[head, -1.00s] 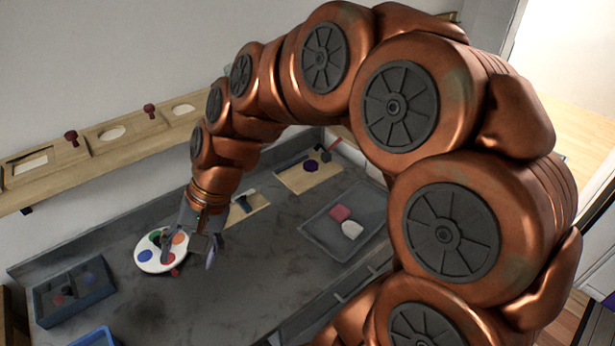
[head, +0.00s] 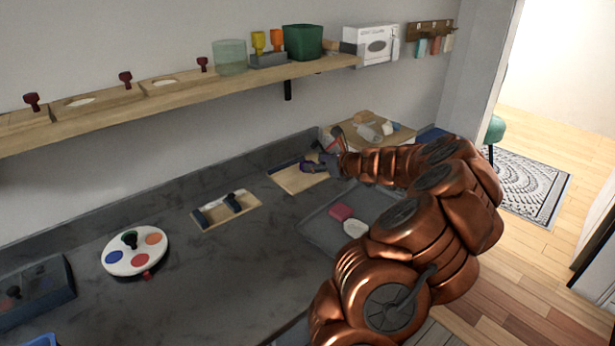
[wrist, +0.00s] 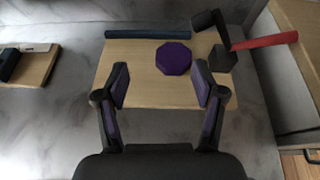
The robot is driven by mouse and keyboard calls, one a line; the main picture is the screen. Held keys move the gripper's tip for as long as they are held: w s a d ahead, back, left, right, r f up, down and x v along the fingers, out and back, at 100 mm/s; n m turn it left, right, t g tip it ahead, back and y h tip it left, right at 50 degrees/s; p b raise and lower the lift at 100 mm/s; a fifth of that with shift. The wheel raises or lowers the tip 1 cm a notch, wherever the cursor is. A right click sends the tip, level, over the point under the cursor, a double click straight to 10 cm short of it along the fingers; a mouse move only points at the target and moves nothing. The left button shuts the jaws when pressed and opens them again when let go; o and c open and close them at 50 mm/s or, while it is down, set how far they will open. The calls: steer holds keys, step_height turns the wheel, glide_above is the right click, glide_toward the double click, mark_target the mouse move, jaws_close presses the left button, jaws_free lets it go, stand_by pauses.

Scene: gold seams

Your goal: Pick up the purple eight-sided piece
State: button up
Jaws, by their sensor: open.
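The purple eight-sided piece (wrist: 173,58) lies flat on a light wooden board (wrist: 142,92) in the wrist view. My gripper (wrist: 160,85) is open and empty, its two fingers on either side of and short of the piece. The piece is ahead of the fingertips, between their lines, not touched as far as I can see. In the head view my gripper (head: 331,163) is over the right part of the board (head: 290,180), and the purple piece (head: 308,167) shows just left of it, partly hidden.
A dark blue bar (wrist: 148,34) lies along the board's far edge. A dark block tool with a red handle (wrist: 264,41) is close right of the piece. A grey tray (head: 318,230) with pink and white pieces sits in front; a round palette (head: 136,262) stands left.

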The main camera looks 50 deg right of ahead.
steer(key=shift+s+d+f+m, duration=0.2)
steer(key=shift+d+f, duration=0.1)
steer(key=shift+d, duration=0.1)
steer(key=shift+s+d+f+m, duration=0.15)
steer(key=shift+d+f+m, duration=0.1)
steer(key=shift+d, duration=0.15)
steer(key=shift+d+f+h, duration=0.15)
steer(key=shift+h, duration=0.15)
steer(key=shift+x, duration=3.15)
steer(key=shift+w+f, duration=0.25)
steer(key=shift+w, duration=0.3)
steer(key=c, duration=1)
